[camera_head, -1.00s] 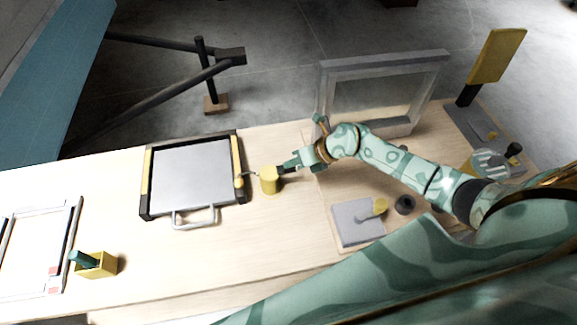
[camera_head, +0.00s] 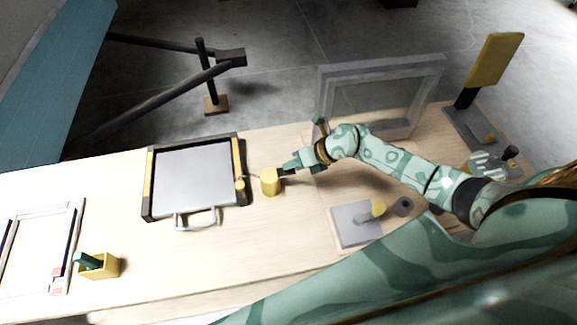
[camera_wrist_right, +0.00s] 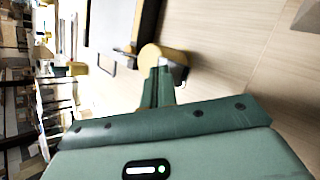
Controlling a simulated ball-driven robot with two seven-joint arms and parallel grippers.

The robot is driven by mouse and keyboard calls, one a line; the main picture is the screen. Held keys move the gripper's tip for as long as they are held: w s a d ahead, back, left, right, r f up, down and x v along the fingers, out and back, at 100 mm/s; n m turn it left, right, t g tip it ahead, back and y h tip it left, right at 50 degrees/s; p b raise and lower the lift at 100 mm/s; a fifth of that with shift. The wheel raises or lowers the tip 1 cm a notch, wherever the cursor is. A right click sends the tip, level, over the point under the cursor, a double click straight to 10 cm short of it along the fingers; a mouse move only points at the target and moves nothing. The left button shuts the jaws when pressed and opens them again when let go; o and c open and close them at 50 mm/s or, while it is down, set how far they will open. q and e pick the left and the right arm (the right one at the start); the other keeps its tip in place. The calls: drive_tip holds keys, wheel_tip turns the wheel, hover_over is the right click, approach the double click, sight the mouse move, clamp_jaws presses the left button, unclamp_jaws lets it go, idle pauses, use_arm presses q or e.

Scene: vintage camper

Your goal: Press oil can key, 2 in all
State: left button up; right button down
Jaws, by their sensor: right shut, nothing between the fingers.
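The oil can (camera_head: 269,185) is a small yellow cylinder with a thin spout pointing left. It stands upright on the pale wooden bench, just right of the flat grey-topped unit. It also shows in the right wrist view (camera_wrist_right: 152,57), straight ahead of the fingertips. My right gripper (camera_head: 284,171) is shut and empty, its dark tips at the right side of the can near the top. The tips look very close to the can or touching it; I cannot tell which. The key is not clearly distinguishable. My left gripper is not in view.
The grey-topped unit (camera_head: 195,175) with a front handle lies left of the can. A yellow holder (camera_head: 106,267) with a green piece stands at the lower left. A grey frame (camera_head: 372,95) stands behind my right arm. A grey plate (camera_head: 352,226) lies right of centre.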

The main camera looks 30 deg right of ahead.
sight(293, 170)
drive_tip(key=shift+w+r, duration=0.1)
drive_tip(key=shift+r, duration=0.25)
wheel_tip(293, 170, up, 5)
drive_tip(key=p, duration=0.5)
idle(0.3)
idle(0.5)
